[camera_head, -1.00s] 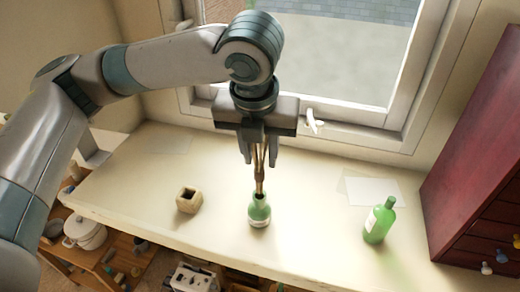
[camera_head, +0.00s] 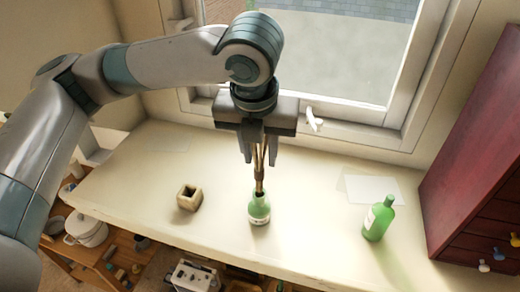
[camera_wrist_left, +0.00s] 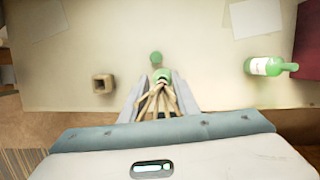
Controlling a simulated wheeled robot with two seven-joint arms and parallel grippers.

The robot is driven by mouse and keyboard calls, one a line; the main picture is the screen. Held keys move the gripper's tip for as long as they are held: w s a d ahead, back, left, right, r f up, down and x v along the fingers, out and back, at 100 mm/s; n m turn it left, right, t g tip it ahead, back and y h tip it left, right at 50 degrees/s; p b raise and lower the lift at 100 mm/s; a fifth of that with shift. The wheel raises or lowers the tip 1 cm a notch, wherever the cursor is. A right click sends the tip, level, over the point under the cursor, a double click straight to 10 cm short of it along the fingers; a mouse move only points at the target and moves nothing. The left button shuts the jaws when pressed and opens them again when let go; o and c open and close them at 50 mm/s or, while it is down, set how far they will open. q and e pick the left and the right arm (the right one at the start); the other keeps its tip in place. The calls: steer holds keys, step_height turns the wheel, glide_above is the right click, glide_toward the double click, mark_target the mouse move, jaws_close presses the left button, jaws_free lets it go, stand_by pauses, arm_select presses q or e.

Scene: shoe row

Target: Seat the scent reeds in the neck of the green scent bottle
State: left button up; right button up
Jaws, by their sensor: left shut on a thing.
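My left gripper (camera_head: 259,155) is shut on the scent reeds (camera_head: 259,176), a brown bundle pointing down. The green scent bottle (camera_head: 259,210) is small and stands upright on the light table, directly below the gripper. The lower end of the reeds is at the bottle's neck; I cannot tell how deep they sit in it. In the left wrist view the reeds (camera_wrist_left: 157,101) fan out between the fingers, with the green bottle (camera_wrist_left: 156,58) just beyond them. My right gripper is not in view.
A taller green bottle (camera_head: 378,218) with a white label stands to the right, near pale paper sheets (camera_head: 372,189). A dark red drawer cabinet (camera_head: 470,160) bounds the table's right. The table between is clear.

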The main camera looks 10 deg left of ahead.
mark_target(260, 170)
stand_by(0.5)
arm_select(q)
steer(key=shift+p, duration=0.85)
stand_by(0.9)
steer(key=shift+f+b, duration=0.85)
steer(key=shift+f, duration=1.4)
stand_by(0.3)
steer(key=o, duration=1.1)
